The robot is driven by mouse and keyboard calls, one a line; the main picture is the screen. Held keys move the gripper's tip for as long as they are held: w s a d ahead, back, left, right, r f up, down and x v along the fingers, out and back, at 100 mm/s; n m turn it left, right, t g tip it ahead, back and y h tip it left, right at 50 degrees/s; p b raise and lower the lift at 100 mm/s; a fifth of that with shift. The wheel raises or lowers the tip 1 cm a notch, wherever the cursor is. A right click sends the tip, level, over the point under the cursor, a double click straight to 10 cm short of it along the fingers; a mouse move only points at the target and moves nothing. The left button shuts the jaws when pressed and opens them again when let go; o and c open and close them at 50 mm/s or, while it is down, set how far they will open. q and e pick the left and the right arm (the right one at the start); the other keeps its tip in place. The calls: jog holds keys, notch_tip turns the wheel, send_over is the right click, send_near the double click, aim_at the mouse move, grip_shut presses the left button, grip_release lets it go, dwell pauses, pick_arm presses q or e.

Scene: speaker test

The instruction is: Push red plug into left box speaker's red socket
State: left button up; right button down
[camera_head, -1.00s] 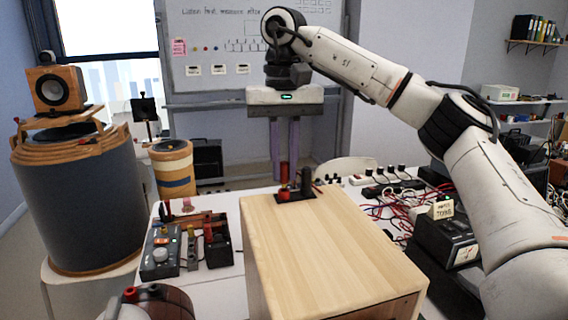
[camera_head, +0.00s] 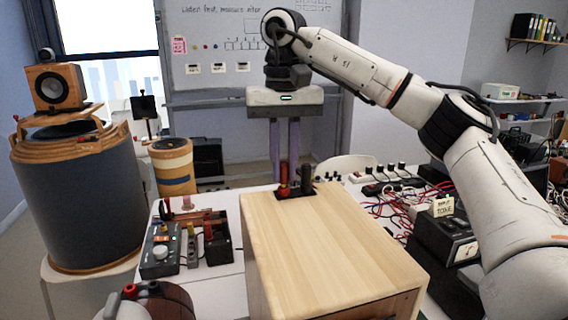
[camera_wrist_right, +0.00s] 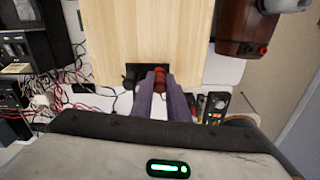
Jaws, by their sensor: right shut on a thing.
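A box speaker of pale wood (camera_head: 330,245) stands on the white table, with a black terminal plate (camera_head: 296,193) near its far edge. My right gripper (camera_head: 284,165) points down over this plate. Its purple fingers are shut on the red plug (camera_head: 283,178), which stands upright at the plate's red side. In the right wrist view the red plug (camera_wrist_right: 160,76) shows between the fingertips (camera_wrist_right: 159,82). The red socket is hidden under the plug, and I cannot tell how deep the plug sits. A black post (camera_head: 307,179) stands just right of it. My left gripper is out of view.
A grey control box (camera_head: 160,252) and small dark trays (camera_head: 217,246) lie left of the speaker. Tangled red and black wires (camera_head: 395,205) and a meter (camera_head: 450,245) lie to its right. A brown round unit with red and black knobs (camera_head: 155,303) is at front left.

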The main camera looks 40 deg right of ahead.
jog(key=shift+f, duration=0.5)
jog(key=c, duration=1.6)
grip_release()
jog(key=shift+c, duration=0.2)
jog(key=shift+r, duration=0.15)
jog(key=shift+r+p, duration=0.3)
jog(key=shift+r, duration=3.35)
